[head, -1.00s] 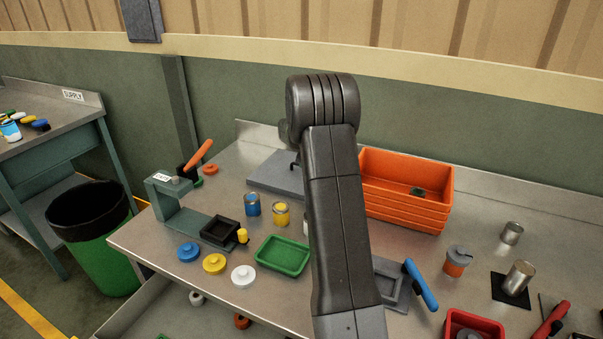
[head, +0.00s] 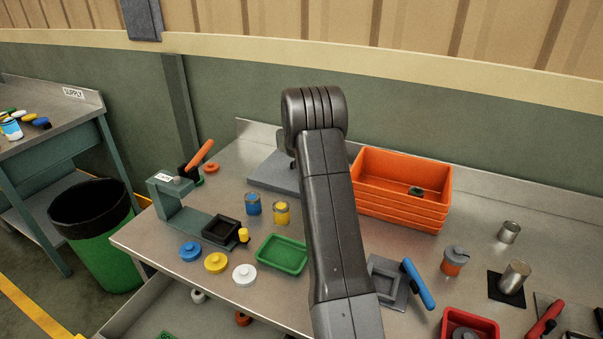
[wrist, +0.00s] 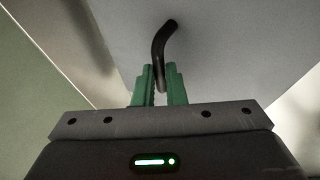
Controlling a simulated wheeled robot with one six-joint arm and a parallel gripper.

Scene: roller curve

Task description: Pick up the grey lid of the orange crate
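The grey lid (head: 268,174) lies at the back of the bench, left of the orange crate (head: 402,200). My arm hides its right part. In the wrist view the lid (wrist: 225,45) fills much of the picture, with its bent black handle (wrist: 164,42) rising near the middle. My gripper (wrist: 160,72) has its two green fingers close together, one on each side of the handle's lower end, seemingly touching it. In the head view my arm hides the gripper. The orange crate stands open, with a small dark green thing inside.
A green tray (head: 281,254), a blue can (head: 253,204) and a yellow can (head: 281,213) stand in front of the lid. A teal fixture (head: 175,205) stands to the left. A grey block with a blue-handled tool (head: 418,284) lies right of my arm.

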